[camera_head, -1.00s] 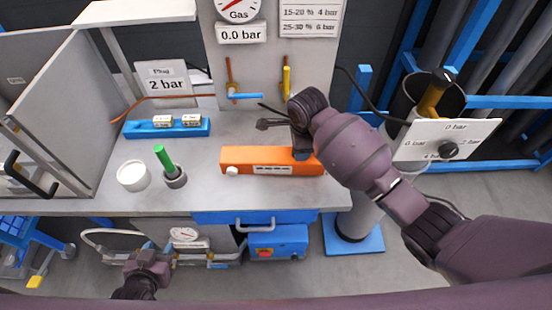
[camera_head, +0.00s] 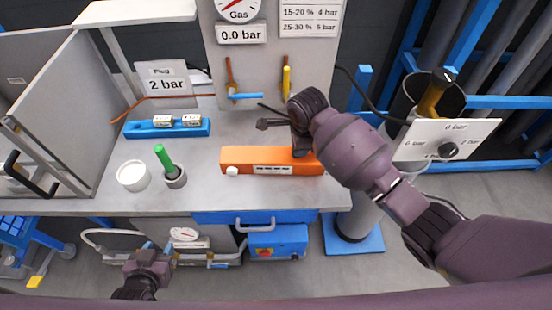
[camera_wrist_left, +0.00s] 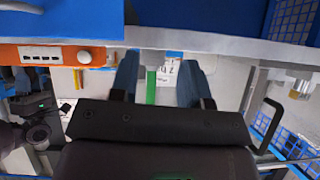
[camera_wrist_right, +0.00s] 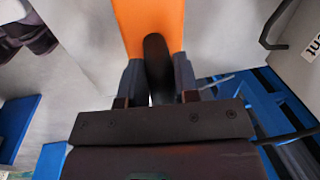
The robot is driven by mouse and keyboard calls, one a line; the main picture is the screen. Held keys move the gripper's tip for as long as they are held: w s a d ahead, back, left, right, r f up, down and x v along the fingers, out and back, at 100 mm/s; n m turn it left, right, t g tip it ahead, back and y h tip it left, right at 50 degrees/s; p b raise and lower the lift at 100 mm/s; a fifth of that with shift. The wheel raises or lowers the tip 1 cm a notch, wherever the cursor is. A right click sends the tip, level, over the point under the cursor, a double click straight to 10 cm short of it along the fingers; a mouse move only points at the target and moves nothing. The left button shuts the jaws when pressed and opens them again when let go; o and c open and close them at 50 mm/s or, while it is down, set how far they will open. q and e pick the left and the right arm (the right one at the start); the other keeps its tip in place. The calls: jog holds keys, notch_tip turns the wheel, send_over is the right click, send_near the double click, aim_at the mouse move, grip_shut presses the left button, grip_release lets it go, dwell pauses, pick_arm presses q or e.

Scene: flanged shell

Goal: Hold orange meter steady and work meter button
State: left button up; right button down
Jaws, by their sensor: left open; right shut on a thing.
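The orange meter (camera_head: 262,158) lies on the bench top, with its white round button (camera_head: 232,171) at the left end of its front face. The meter (camera_wrist_left: 40,55) and button (camera_wrist_left: 85,57) also show at the left of the left wrist view. My right gripper (camera_head: 302,150) is shut on the meter's right end; the right wrist view shows the orange body (camera_wrist_right: 148,25) and a black part (camera_wrist_right: 156,65) between its fingers. My left gripper (camera_head: 148,262) is open and empty, low in front of the bench and apart from the meter.
A green-handled tool (camera_head: 163,160) in a grey cup, a white cup (camera_head: 133,176) and a blue holder (camera_head: 150,130) stand left of the meter. A blue drawer (camera_head: 230,216) and pipework (camera_head: 120,240) are below the bench edge. The bench just left of the meter is clear.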

pick_arm(q)
jog(key=shift+c, duration=0.9)
jog(key=shift+w+r, duration=0.15)
jog(key=shift+w, duration=0.1)
jog(key=shift+c, duration=1.1)
jog(key=w+d+r, duration=0.1)
jog(key=d, duration=0.1)
jog(key=w+d+r+m+h, duration=0.1)
jog(key=w+d, duration=0.1)
jog(key=d, duration=0.1)
jog(key=w+d+r+m+t, duration=0.1)
jog(key=d, duration=0.1)
jog(key=shift+w+d+r+h, duration=0.15)
jog(key=shift+w+d+h, duration=0.1)
jog(key=shift+d+h, duration=0.15)
grip_shut()
jog(key=d+r+m, duration=0.2)
jog(key=d+m, duration=0.2)
jog(key=m, duration=0.4)
jog(key=d+r+m+y, duration=0.1)
jog(key=d+r+m, duration=0.1)
jog(key=d+m, duration=0.2)
jog(key=m, duration=0.3)
jog(key=shift+w+d+r+m, duration=0.2)
jog(key=shift+w+d+m, duration=0.05)
jog(key=shift+w+m, duration=0.15)
